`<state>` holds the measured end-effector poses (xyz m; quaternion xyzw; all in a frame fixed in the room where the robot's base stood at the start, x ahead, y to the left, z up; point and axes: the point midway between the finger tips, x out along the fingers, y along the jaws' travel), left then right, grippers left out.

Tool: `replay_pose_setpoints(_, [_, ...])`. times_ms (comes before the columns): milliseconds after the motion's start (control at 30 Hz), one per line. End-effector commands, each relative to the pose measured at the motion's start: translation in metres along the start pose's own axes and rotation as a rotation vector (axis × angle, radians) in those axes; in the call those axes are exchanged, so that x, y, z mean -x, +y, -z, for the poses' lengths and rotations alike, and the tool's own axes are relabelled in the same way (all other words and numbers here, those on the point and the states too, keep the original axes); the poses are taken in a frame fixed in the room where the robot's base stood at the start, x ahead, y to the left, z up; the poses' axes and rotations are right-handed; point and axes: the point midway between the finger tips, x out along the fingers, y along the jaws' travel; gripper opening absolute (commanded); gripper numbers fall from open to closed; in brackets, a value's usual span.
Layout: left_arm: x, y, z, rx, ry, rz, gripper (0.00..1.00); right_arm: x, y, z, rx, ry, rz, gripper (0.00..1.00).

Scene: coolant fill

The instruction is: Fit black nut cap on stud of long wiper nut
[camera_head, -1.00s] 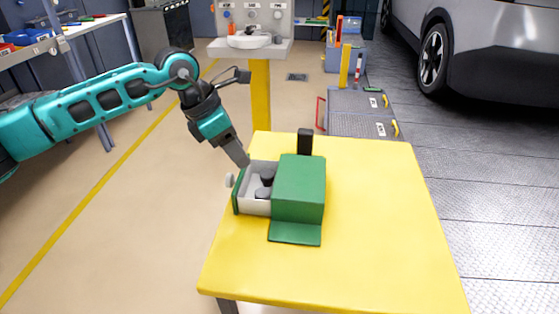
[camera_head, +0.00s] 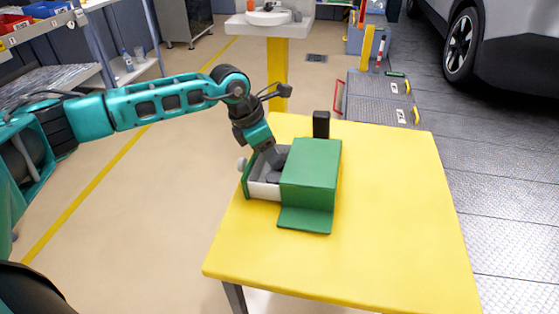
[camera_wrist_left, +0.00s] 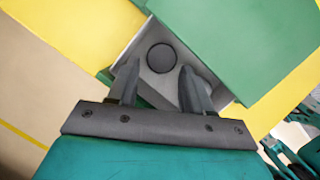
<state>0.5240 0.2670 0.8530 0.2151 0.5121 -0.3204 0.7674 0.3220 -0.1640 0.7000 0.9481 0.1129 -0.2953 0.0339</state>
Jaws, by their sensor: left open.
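A round black cap (camera_wrist_left: 161,58) lies in the grey open drawer (camera_wrist_left: 150,27) in the left wrist view. My left gripper (camera_wrist_left: 158,70) is open, with one finger on each side of the cap. I cannot tell whether the fingers touch it. In the head view the left gripper (camera_head: 277,160) reaches down into the drawer (camera_head: 264,190) of a green box (camera_head: 312,163) and hides part of its contents. The long wiper nut and its stud are not in view. My right gripper is not in view.
The green box stands on a yellow table (camera_head: 390,220), with a green flap (camera_head: 305,219) at its front. A black upright block (camera_head: 321,124) stands behind it. The table's right side and front are clear. A sink (camera_head: 270,18) and a car (camera_head: 510,45) are farther back.

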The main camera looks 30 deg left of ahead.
Motion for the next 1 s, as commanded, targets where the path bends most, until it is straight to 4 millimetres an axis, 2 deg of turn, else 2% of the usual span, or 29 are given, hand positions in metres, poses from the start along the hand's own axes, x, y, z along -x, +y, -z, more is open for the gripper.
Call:
replay_pose_setpoints(33, [-0.01,-0.001,0.0,0.001,0.001,0.004,0.49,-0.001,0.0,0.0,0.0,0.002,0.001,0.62])
replay_pose_setpoints(167, [-0.023,-0.001,0.001,0.001,0.002,0.003,0.49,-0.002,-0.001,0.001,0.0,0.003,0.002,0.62])
replay_pose_setpoints(433, [-0.026,-0.001,0.001,0.0,0.001,0.002,0.49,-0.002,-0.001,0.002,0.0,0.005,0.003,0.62])
replay_pose_setpoints(867, [-0.025,-0.001,0.001,0.0,0.001,0.002,0.08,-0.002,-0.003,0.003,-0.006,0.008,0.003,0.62])
replay_pose_setpoints(1000, [-0.025,-0.001,0.001,0.0,0.001,0.002,0.08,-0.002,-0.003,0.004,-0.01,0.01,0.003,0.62])
